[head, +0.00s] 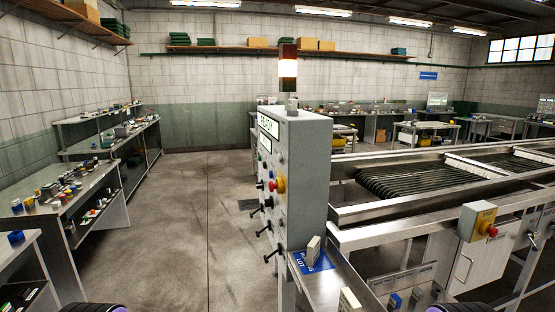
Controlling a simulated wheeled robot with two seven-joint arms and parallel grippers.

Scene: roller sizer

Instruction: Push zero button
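A grey control cabinet (306,165) stands in the middle of the head view, seen at a steep angle. Its left-facing panel carries a lit display reading "READY" (268,126) and a smaller display below it. Lower on the panel are small buttons, a red mushroom button (272,186) on a yellow base, and several black handles (267,230). The labels are too small to read, so I cannot tell which button is zero. Neither gripper shows; only dark rounded parts of my arms show at the bottom edge.
A steel roller machine (420,180) stands right of the cabinet, with a yellow box (478,222) bearing a red button. A steel shelf (325,288) with a blue sign juts out below the cabinet. Cluttered benches (62,190) line the left. The floor (185,220) between is clear.

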